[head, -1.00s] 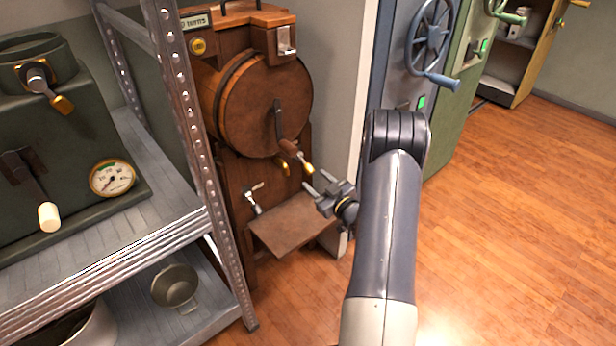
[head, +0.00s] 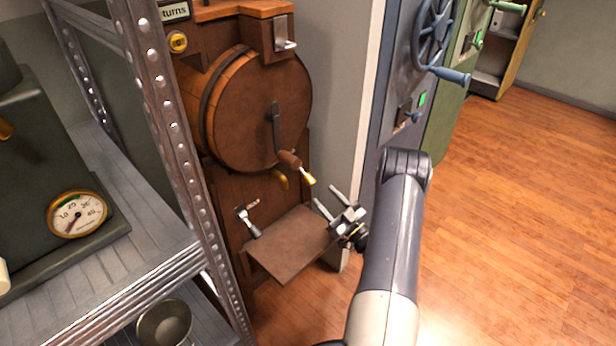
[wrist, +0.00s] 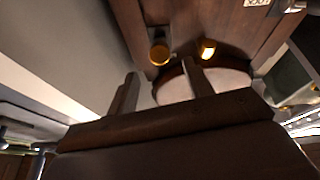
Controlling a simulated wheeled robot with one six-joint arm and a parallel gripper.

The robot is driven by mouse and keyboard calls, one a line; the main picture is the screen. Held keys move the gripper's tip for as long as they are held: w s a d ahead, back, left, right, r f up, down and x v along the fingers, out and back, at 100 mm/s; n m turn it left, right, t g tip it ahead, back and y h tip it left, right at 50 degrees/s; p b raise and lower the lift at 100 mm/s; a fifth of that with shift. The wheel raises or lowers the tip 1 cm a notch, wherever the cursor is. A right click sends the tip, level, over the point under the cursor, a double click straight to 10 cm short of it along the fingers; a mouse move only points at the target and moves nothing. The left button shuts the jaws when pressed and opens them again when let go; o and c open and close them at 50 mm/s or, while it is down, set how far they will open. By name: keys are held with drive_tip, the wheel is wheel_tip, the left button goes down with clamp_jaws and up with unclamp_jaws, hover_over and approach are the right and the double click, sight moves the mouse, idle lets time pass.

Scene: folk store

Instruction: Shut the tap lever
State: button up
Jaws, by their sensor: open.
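A small metal lever with a pale grip (head: 247,222) sticks out of the wooden stand's front, low and left; it looks like the tap lever, though I cannot be sure. A brass spout (head: 282,178) hangs under the round wooden barrel (head: 255,115). A crank with a brass-tipped handle (head: 295,165) is on the barrel's face. My gripper (head: 331,201) is open and empty, right of the lever and apart from it, near the right end of the small wooden shelf. In the wrist view its two fingers (wrist: 160,85) point towards two brass-coloured parts.
The small wooden shelf (head: 290,245) juts out below the lever. A metal rack (head: 175,130) with a gauge (head: 77,214) stands close on the left. A blue-grey cabinet with a handwheel (head: 432,35) is at the right. The wooden floor (head: 510,200) to the right is clear.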

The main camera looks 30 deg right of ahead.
sight(308, 179)
drive_tip(key=b+x, duration=0.1)
drive_tip(key=x, duration=0.7)
drive_tip(key=shift+w+a+r, duration=0.1)
drive_tip(key=shift+w+r, duration=0.05)
drive_tip(key=shift+w, duration=0.15)
drive_tip(key=shift+c, duration=0.4)
clamp_jaws()
